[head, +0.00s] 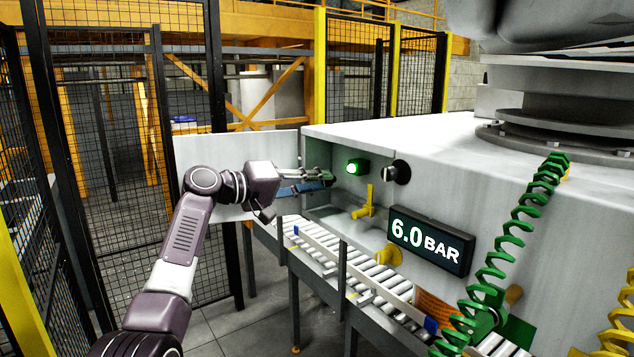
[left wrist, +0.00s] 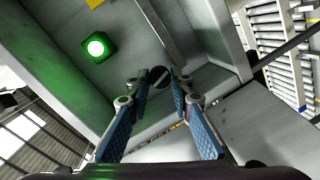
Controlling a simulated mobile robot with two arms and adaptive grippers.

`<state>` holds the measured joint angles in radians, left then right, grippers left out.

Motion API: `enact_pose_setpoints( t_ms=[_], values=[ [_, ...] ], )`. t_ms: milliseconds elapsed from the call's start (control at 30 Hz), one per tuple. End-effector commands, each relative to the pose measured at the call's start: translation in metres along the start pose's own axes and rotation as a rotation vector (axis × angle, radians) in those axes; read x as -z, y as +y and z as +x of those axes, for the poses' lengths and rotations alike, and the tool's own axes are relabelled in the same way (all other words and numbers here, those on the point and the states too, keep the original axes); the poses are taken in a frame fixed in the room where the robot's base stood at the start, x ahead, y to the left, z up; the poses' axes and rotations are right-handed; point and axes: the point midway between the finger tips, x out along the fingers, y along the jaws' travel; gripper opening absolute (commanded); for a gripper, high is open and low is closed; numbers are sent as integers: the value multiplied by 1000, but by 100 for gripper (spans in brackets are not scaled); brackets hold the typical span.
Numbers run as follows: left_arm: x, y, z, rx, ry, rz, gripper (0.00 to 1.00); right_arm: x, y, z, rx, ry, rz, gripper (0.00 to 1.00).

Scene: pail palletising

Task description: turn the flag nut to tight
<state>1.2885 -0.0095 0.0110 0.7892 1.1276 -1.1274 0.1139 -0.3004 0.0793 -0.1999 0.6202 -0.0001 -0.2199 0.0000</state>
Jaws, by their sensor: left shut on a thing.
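The flag nut (left wrist: 160,77) shows in the left wrist view as a small dark round piece with a pale bar across it, between the fingertips. My left gripper (left wrist: 159,84) is shut on it, with a blue-padded finger on either side. In the head view my left gripper (head: 328,178) reaches into the open recess at the left end of the grey machine housing. There its fingertips hide the nut, and I cannot read how far it is turned. My right gripper is not in view.
A lit green lamp (head: 354,168) and a black knob (head: 400,172) are right of the gripper. A yellow lever (head: 364,203) is below them. A display (head: 430,240) reads 6.0 BAR. A roller conveyor (head: 350,272) runs below. Mesh fencing (head: 110,150) stands at left.

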Motion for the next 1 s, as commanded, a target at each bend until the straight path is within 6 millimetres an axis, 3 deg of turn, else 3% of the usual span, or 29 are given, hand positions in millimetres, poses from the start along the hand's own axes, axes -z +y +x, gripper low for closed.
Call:
enact_pose_setpoints(
  t_ms=[1000],
  values=[
    [0, -4, 0, -79, -84, -931, 0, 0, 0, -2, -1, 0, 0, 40]
  ],
)
